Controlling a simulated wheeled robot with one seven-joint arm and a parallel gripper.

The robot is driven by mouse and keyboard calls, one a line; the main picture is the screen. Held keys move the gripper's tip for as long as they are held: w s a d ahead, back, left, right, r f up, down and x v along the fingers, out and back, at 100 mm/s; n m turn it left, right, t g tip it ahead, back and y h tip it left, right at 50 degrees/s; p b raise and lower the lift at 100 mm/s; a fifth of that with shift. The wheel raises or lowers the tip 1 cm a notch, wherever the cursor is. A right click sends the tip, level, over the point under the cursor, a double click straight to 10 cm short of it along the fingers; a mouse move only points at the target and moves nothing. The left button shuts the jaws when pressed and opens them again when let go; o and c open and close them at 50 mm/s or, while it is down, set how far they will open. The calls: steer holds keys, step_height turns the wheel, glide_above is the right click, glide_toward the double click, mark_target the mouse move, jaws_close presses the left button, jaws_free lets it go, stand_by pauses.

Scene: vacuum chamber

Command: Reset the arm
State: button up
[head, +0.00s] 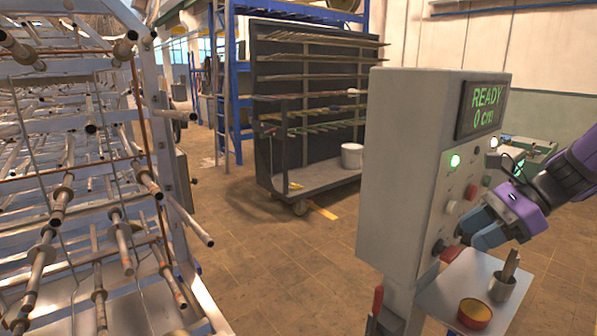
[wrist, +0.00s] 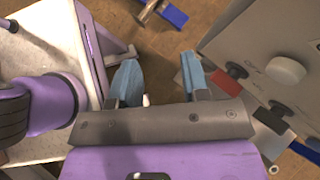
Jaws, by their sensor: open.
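My purple arm comes in from the right in the head view. My gripper (head: 476,228), with blue fingers, is in front of the lower part of the grey control box's (head: 405,170) panel. In the wrist view my gripper (wrist: 160,78) is open with nothing between its fingers. Whether a finger touches any control I cannot tell. The box's display (head: 483,106) is lit green and reads "READY", with a second line starting with 0.
A small shelf (head: 440,295) below the panel carries a yellow-rimmed red roll (head: 474,313) and a grey cup (head: 502,287) with something in it. A metal rack of tubes (head: 70,190) fills the left. A dark shelf cart (head: 280,110) stands behind. The tiled floor between is clear.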

steer(key=s+a+r+n+t+h, duration=0.1)
steer(key=s+r+n+h, duration=0.3)
steer(key=s+n, duration=0.4)
steer(key=s+a+r+n+t+h, duration=0.1)
steer(key=s+r+n+t+h, duration=0.1)
steer(key=s+r+n+h, duration=0.3)
steer(key=s+n, duration=0.3)
steer(key=n, duration=0.3)
steer(key=shift+t+h, duration=0.3)
steer(key=shift+f, duration=0.1)
stand_by(0.7)
